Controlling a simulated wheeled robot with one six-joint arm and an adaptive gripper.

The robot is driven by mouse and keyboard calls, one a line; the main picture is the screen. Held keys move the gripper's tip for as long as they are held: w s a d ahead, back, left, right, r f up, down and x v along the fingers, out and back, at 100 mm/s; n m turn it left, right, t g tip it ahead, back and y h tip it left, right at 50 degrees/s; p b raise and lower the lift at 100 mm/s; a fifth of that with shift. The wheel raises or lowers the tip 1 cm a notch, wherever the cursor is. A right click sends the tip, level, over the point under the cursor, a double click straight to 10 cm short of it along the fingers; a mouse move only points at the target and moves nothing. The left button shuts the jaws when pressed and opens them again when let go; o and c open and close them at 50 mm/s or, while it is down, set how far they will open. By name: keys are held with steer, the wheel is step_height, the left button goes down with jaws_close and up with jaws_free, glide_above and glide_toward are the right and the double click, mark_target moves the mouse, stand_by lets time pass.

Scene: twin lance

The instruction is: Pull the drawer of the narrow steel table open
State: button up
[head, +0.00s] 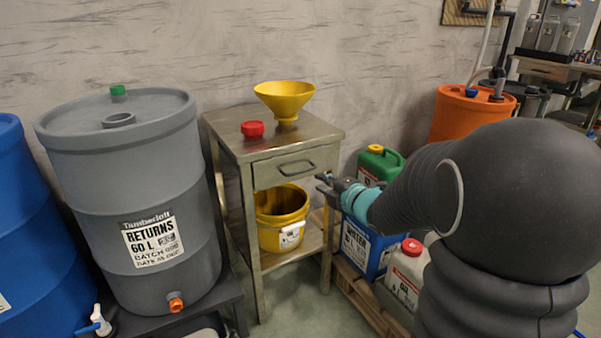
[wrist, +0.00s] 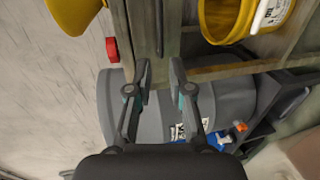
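The narrow steel table (head: 236,147) stands against the wall, with its drawer (head: 272,172) shut flush in the front. The dark bar handle (head: 297,168) sits on the drawer front. My gripper (head: 325,183) is just right of the handle in the head view and looks apart from it. In the wrist view my gripper (wrist: 161,72) is open, with an empty gap between the two fingertips. The handle (wrist: 159,30) shows there as a thin dark bar beyond the fingertips, roughly in line with the gap.
A yellow funnel (head: 285,98) and a red cap (head: 252,129) stand on the tabletop. A yellow bucket (head: 280,225) is on the lower shelf. A grey drum (head: 135,185) stands left; a blue canister (head: 362,245) and a green one (head: 378,166) stand right, near my arm.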

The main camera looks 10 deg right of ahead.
mark_target(301, 172)
steer(key=p+x, duration=0.1)
steer(key=x, duration=1.1)
steer(key=shift+w, duration=0.2)
jaws_close()
